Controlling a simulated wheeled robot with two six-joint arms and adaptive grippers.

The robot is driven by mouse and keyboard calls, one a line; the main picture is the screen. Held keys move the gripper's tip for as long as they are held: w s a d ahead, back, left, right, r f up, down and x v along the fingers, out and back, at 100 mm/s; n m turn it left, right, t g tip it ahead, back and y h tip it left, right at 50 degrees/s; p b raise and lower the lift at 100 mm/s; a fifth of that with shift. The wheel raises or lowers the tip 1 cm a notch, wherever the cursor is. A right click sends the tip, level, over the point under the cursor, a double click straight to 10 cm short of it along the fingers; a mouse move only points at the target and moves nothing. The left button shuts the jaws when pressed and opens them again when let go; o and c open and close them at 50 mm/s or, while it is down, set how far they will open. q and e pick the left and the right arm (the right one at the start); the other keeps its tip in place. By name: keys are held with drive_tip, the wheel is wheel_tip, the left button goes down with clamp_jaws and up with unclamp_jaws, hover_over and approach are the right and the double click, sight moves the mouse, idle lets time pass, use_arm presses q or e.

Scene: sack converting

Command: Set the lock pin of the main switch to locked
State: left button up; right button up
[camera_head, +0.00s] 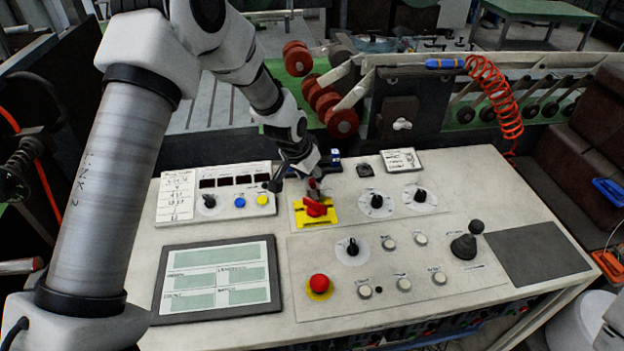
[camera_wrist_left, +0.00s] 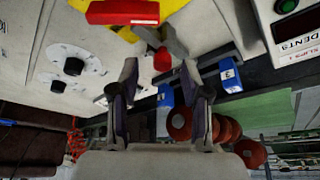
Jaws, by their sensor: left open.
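The main switch shows as a red handle (camera_head: 316,208) on a yellow plate (camera_head: 330,217), at the middle of the console. In the left wrist view, its red handle (camera_wrist_left: 122,12) is at the top. Beside it, a grey lever-like part ends in a red knob (camera_wrist_left: 162,59), seemingly the lock pin; its exact setting I cannot tell. My left gripper (camera_head: 302,176) is open just behind the switch. In the left wrist view, the gripper's fingers (camera_wrist_left: 160,80) stand apart, with the red knob just beyond and between their tips, apparently untouched. My right gripper is not in view.
Blue blocks (camera_wrist_left: 230,76) stand close to the fingers. Black dials (camera_head: 376,201) lie right of the switch. A red button (camera_head: 319,283), a screen (camera_head: 218,278) and a joystick (camera_head: 466,243) are nearer the front. A coiled orange hose (camera_head: 497,95) hangs behind.

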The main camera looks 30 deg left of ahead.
use_arm(q)
drive_tip(key=v, duration=1)
drive_tip(key=shift+d, duration=0.1)
